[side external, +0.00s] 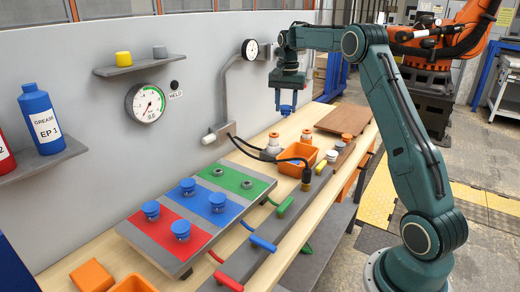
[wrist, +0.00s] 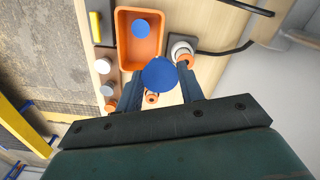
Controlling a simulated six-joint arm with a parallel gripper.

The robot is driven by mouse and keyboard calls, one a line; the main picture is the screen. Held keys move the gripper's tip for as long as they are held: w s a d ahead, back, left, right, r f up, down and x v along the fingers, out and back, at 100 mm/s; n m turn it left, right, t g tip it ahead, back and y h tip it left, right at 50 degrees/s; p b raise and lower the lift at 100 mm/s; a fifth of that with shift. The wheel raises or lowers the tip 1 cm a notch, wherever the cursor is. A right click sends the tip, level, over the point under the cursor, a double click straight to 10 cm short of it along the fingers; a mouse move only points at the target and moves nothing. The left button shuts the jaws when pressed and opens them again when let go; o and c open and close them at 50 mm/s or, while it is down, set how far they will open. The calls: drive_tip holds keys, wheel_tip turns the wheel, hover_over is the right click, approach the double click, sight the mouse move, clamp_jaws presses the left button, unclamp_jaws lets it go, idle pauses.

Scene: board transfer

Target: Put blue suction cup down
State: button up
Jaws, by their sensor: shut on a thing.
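My gripper (side external: 286,96) is raised over the far part of the bench, shut on a blue suction cup (side external: 286,109). In the wrist view the cup (wrist: 159,75) is a round blue disc between the two fingers. Below it the wrist view shows an orange bin (wrist: 124,48) with a blue round thing (wrist: 140,28) inside; the side view shows this bin too (side external: 297,150). A board with red (side external: 166,228), blue (side external: 228,195) and green (side external: 232,178) zones lies nearer. Two blue cups stand on red and two on blue. Green holds two grey round pieces.
White and orange round parts (side external: 273,144) stand near the bin, with a black cable beside them. A bent grey post with a gauge (side external: 250,50) rises behind. A brown board (side external: 345,119) lies at the far end. Coloured handles (side external: 262,243) line the front edge.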

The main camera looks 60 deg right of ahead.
drive_tip(key=s+d+r+m, duration=0.2)
drive_tip(key=s+d+m, duration=0.2)
drive_tip(key=s+d, duration=0.15)
hover_over(301, 162)
drive_tip(key=shift+s+f, duration=0.1)
drive_tip(key=shift+f, duration=10.1)
drive_tip(key=shift+f, duration=0.2)
drive_tip(key=o, duration=0.8)
drive_tip(key=shift+r, duration=0.1)
wheel_tip(301, 162, up, 12)
drive_tip(key=shift+r, duration=0.2)
